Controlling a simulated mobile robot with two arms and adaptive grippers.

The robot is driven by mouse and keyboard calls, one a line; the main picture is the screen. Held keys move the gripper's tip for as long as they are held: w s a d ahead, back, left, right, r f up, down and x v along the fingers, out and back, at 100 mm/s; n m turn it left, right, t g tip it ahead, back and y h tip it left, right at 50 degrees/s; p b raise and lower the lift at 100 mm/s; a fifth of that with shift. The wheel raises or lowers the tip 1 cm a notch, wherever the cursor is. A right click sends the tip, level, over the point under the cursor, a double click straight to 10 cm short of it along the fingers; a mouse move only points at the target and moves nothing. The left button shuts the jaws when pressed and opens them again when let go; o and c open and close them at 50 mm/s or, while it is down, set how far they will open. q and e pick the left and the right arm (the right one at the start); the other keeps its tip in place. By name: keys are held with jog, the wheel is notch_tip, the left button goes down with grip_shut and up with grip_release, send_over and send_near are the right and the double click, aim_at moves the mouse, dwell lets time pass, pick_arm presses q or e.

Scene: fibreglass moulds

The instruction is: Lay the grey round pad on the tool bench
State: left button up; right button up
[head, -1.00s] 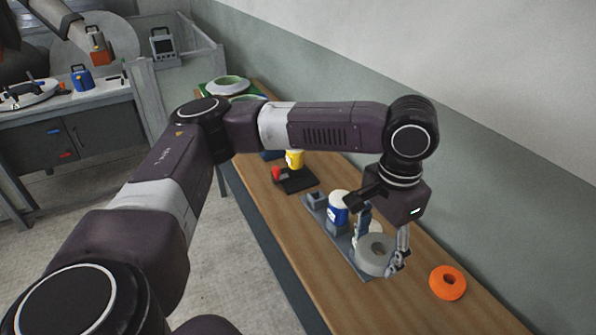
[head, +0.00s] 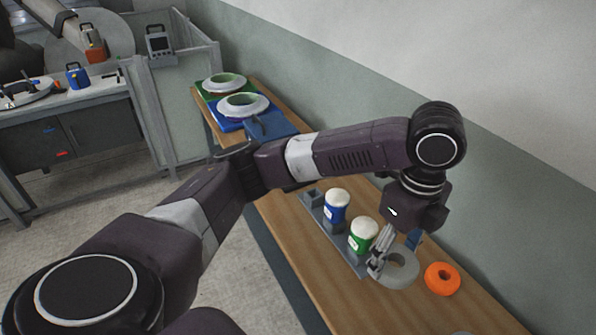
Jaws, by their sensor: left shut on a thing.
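The grey round pad (head: 404,277), a thick ring with a hole in the middle, is in the head view at lower right. My left gripper (head: 396,254) is shut on it from above, with a finger at each side. The pad is beside the near end of a grey tray (head: 318,212), over the wooden bench (head: 310,255). I cannot tell whether the pad touches the bench top. A grey bench (head: 70,108) with tools on it stands at the far left. My right gripper is not in view.
A blue jar (head: 336,206) and a green jar (head: 363,236) stand on the tray. Round moulds (head: 243,105) sit at the bench's far end. A wall runs along the right side.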

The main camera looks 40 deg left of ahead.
aim_at(372, 315)
pick_arm(q)
jog(key=shift+m, duration=0.4)
notch_tip(372, 315, down, 20)
jog(key=shift+d+p, duration=0.1)
jog(key=shift+p, duration=1)
jog(key=o, duration=1.1)
jog(key=shift+f, duration=0.1)
jog(key=shift+o, duration=0.2)
notch_tip(372, 315, up, 12)
jog(key=b, duration=0.2)
